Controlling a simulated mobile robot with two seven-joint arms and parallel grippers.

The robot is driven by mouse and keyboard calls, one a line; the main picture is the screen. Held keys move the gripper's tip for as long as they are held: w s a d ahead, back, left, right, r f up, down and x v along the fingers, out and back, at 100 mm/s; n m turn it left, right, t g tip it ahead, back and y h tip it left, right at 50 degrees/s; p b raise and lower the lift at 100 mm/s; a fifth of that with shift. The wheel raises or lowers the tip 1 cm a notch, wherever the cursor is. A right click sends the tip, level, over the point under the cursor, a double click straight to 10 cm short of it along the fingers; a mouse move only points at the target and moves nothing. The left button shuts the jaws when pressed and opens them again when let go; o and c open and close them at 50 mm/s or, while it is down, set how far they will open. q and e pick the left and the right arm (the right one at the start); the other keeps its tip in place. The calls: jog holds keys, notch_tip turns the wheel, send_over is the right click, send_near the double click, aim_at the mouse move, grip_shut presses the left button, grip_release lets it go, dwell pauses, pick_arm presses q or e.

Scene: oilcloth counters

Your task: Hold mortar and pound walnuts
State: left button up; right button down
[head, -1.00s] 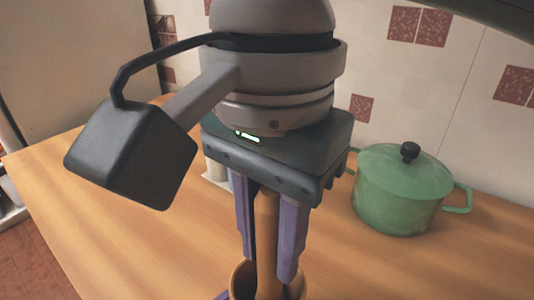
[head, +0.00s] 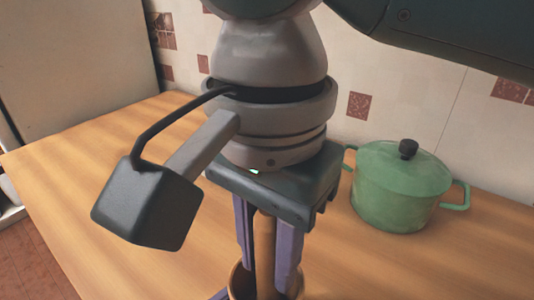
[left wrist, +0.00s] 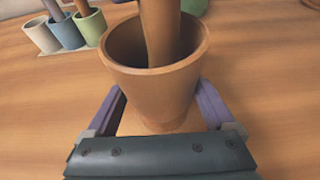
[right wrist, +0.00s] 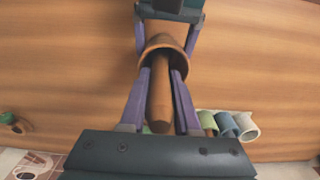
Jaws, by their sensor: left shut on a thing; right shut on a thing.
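The brown mortar (left wrist: 150,90) stands upright on the counter. My left gripper (left wrist: 157,100) is shut on it, one finger on each side; in the head view only a sliver of that gripper shows. The wooden pestle (right wrist: 160,100) stands in the mortar's mouth, its lower end hidden inside. My right gripper (head: 268,280) is shut on the pestle from above, its fingers reaching down to the mortar rim (right wrist: 172,41). No walnuts can be seen; the inside of the mortar is mostly hidden.
A green lidded pot (head: 402,190) stands to the right near the tiled wall. Several small cups, among them a white one (left wrist: 41,36), a green one (left wrist: 91,27) and a blue one (left wrist: 64,32), stand beyond the mortar. The wooden counter to the left is clear.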

jog(key=shift+f, duration=0.2)
jog(key=shift+r, duration=1.05)
jog(key=shift+w, duration=0.1)
jog(key=shift+w+r, duration=0.25)
jog(key=shift+w, duration=0.4)
jog(key=shift+f, duration=0.2)
jog(key=shift+f, duration=1.1)
